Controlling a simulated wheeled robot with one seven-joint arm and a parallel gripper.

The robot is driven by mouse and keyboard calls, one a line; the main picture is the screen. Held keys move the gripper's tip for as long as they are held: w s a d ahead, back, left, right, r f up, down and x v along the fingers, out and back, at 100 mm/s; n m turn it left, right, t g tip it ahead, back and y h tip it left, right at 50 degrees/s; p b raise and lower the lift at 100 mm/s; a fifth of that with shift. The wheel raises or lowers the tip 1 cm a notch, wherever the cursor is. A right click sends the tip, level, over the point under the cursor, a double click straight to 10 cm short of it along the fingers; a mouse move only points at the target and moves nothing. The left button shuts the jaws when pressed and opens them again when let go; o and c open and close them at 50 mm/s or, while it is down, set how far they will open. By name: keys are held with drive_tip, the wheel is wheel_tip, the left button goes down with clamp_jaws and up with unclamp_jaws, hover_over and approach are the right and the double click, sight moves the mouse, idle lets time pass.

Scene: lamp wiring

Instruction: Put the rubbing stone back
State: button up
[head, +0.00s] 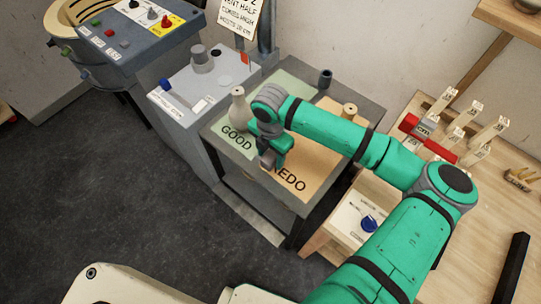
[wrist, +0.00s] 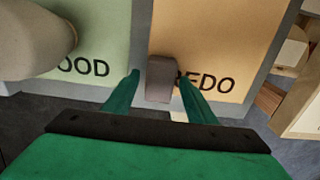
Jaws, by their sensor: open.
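A small grey-brown block, which looks like the rubbing stone (wrist: 160,80), shows between my fingertips in the wrist view, over the left edge of the orange REDO area (wrist: 222,35) and beside its lettering. It also shows below my gripper in the head view (head: 267,161). My gripper (wrist: 159,73) is open, with one green finger on each side of the block and small gaps visible. I cannot tell whether the block rests on the surface or is slightly raised. In the head view my gripper (head: 268,152) is over the front of the table, partly hidden by my wrist.
A pale bottle-shaped piece (head: 238,104) stands on the green GOOD area (head: 290,88), close left of my gripper. Another pale piece (head: 349,112) and a dark cup (head: 325,79) stand farther back.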

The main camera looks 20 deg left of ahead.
sight(270, 157)
wheel_tip(270, 157, up, 12)
drive_tip(key=shift+f, duration=0.25)
idle(0.6)
